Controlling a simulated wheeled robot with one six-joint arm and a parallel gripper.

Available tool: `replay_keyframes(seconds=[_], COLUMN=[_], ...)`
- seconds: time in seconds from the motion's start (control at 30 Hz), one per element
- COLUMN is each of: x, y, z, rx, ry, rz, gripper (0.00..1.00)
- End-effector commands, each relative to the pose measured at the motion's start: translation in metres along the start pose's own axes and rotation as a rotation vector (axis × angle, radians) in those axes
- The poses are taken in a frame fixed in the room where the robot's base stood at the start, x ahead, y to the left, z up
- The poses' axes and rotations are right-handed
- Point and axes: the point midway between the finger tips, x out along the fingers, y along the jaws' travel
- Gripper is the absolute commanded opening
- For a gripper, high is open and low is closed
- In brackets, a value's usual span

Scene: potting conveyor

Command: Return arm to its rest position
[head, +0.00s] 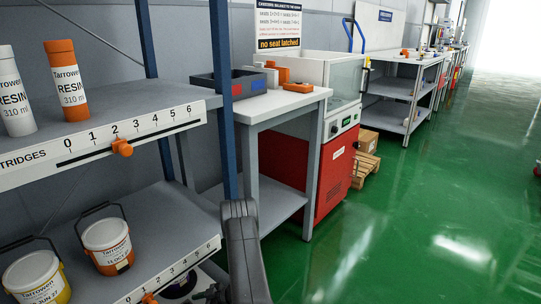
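My arm (245,250) shows as a dark grey link rising from the bottom edge, just right of the blue shelf post. A small dark piece (212,293) at the bottom edge beside it may be part of my gripper, but it is cut off and too small to tell. No fingertips can be made out, and nothing is seen held.
A shelf rack (180,98) at left holds resin cartridges (70,85) and, lower down, two buckets (106,240). Beyond it stand a workbench (285,103) and a red-fronted machine (336,172).

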Motion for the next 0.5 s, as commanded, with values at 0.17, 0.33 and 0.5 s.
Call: replay_keyframes(seconds=[0.17,0.33,0.5], x=[-0.036,-0.065,-0.091], y=[0.001,0.001,0.0], z=[-0.003,-0.002,-0.002], rx=[0.003,0.003,0.003], ry=[0.0,0.0,0.0], rz=[0.004,0.004,0.003], gripper=[0.47,0.47,0.47])
